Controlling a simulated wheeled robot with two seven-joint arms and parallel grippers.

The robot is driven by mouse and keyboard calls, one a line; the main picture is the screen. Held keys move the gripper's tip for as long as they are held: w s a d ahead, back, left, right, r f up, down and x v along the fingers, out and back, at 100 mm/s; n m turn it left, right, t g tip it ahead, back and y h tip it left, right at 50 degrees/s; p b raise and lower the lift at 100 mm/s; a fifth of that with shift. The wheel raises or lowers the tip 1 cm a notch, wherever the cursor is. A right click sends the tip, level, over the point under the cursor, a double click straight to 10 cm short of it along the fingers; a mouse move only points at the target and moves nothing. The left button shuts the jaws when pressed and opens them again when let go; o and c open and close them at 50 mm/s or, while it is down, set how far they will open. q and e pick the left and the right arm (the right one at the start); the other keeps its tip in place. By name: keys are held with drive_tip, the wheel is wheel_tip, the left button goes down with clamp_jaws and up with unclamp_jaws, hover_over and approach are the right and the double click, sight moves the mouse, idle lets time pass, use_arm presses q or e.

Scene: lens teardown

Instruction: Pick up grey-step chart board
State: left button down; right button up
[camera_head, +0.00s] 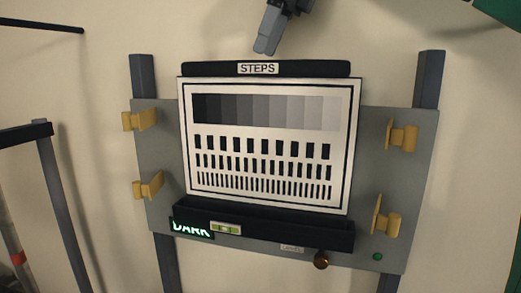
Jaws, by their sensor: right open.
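The grey-step chart board (270,141) stands upright in front of a grey panel. It is white with a black border, a row of grey steps from dark to light, and rows of black bars below. A black top strip labelled "STEPS" (258,69) runs along its upper edge. Its lower edge meets a black ledge (290,226). My right gripper (266,45) is open and empty, just above the top strip at its middle, and appears apart from it. My left gripper is not in view.
The grey panel (398,172) hangs on two dark posts. Several yellow clamps (402,137) stick out at its sides. A "DARK" sign (191,228), a small level (226,228) and a brass knob (321,260) sit low. A dark frame (62,205) stands at left.

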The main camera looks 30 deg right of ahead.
sight(260, 65)
drive_tip(key=shift+a+f, duration=0.2)
drive_tip(key=shift+f, duration=0.05)
drive_tip(key=shift+s+a+f+p, duration=0.1)
drive_tip(key=shift+a+f+p, duration=0.15)
drive_tip(key=shift+p, duration=0.25)
drive_tip(key=p+x, duration=0.1)
drive_tip(key=x, duration=0.2)
drive_tip(key=shift+d, duration=0.1)
drive_tip(key=shift+f, duration=0.35)
drive_tip(key=shift+c, duration=0.2)
drive_tip(key=c, duration=0.3)
clamp_jaws()
